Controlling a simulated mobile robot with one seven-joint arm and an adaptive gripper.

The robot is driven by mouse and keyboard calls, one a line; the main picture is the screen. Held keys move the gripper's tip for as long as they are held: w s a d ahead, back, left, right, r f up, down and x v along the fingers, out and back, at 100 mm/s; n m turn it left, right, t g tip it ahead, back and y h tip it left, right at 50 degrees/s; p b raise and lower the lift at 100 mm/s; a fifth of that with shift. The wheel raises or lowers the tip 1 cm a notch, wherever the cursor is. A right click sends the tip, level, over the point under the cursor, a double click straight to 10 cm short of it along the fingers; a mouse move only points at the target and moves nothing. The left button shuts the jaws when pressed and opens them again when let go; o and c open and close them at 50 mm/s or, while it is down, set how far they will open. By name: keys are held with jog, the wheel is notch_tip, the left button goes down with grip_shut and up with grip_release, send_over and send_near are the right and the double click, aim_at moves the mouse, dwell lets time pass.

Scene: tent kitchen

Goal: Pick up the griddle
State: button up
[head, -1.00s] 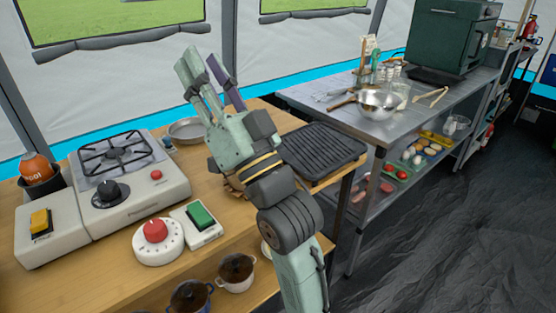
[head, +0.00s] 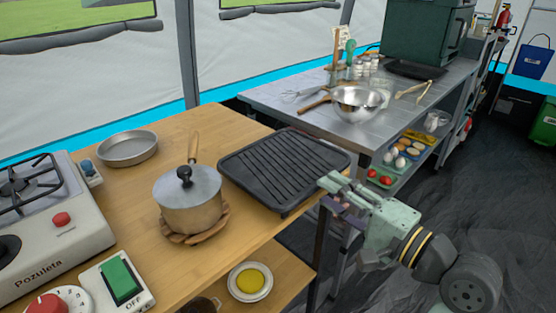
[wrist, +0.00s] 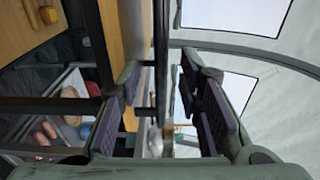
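The griddle (head: 285,165) is a black, ridged rectangular plate. It lies flat at the right end of the wooden table in the head view. My gripper (head: 333,193) is at the griddle's near right corner, with one finger above the other. In the wrist view my gripper (wrist: 160,105) is open, its two purple-padded fingers well apart. A thin dark band, seemingly the griddle edge-on (wrist: 161,50), shows between and beyond the fingers. I cannot tell whether the fingers touch it.
A lidded pot (head: 188,200) stands on a wooden trivet just left of the griddle. A shallow pan (head: 127,148) and a gas stove (head: 50,225) are further left. A steel table (head: 280,103) with a bowl (head: 357,103) stands behind. The floor at right is clear.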

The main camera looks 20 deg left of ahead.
aim_at(297, 168)
jog(key=p+x, duration=0.1)
jog(key=x, duration=0.9)
jog(key=shift+c, duration=0.2)
grip_shut()
jog(key=shift+r, duration=0.1)
dwell(0.5)
